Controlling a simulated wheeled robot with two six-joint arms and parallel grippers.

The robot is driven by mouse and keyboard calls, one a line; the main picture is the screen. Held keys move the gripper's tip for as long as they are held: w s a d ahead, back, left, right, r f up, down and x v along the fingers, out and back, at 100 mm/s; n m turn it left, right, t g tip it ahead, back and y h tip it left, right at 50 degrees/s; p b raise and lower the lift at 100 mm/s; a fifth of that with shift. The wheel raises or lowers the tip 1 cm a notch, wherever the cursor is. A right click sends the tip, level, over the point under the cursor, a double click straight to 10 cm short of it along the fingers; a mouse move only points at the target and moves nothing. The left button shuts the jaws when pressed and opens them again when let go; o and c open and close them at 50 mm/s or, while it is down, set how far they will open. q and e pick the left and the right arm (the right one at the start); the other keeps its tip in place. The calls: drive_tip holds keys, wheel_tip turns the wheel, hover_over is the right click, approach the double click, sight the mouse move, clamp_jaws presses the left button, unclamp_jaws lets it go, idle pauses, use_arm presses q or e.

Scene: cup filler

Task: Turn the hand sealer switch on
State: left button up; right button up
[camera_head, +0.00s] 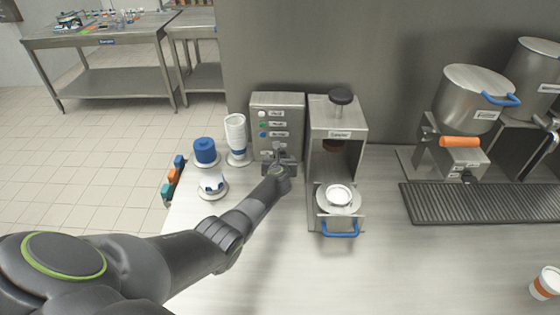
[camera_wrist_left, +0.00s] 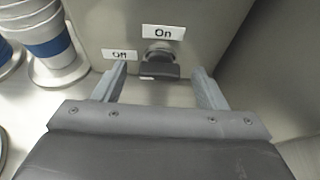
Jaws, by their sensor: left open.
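The hand sealer (camera_head: 336,120) is a steel press with a black top knob, a blue-handled drawer, and a control box (camera_head: 292,100) with labelled buttons on its left. The dark switch (camera_wrist_left: 161,64) shows in the left wrist view on the lower face of the box. An "On" label (camera_wrist_left: 164,32) is above it and an "Off" label (camera_wrist_left: 119,54) is to its left. I cannot tell which label it points to. My left gripper (camera_head: 283,160) is open at the box's lower front, its fingers either side of the switch; in the head view it hides the switch.
A stack of cups (camera_head: 235,133) and blue lids (camera_head: 205,150) stand left of the box. A white cup (camera_head: 339,195) sits in the sealer's drawer. Steel pots (camera_head: 472,95) and a drip grate (camera_head: 480,203) are at the right. The front counter is mostly clear.

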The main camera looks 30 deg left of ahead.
use_arm(q)
drive_tip(key=shift+c, duration=0.3)
drive_tip(key=c, duration=0.9)
drive_tip(key=shift+d+m, duration=0.1)
drive_tip(key=shift+m, duration=0.2)
drive_tip(key=shift+w+d+f+m+g+y+b, duration=0.1)
drive_tip(key=shift+d+m+g+y+b, duration=0.15)
drive_tip(key=shift+m+y+b, duration=0.45)
drive_tip(key=shift+w+d+f+m+g+y+b, duration=0.1)
drive_tip(key=shift+m+g+y+b, duration=0.15)
drive_tip(key=shift+m+y+b, duration=0.85)
drive_tip(key=shift+m+h, duration=0.3)
drive_tip(key=shift+m, duration=0.1)
drive_tip(key=o, duration=1)
drive_tip(key=shift+c, duration=0.2)
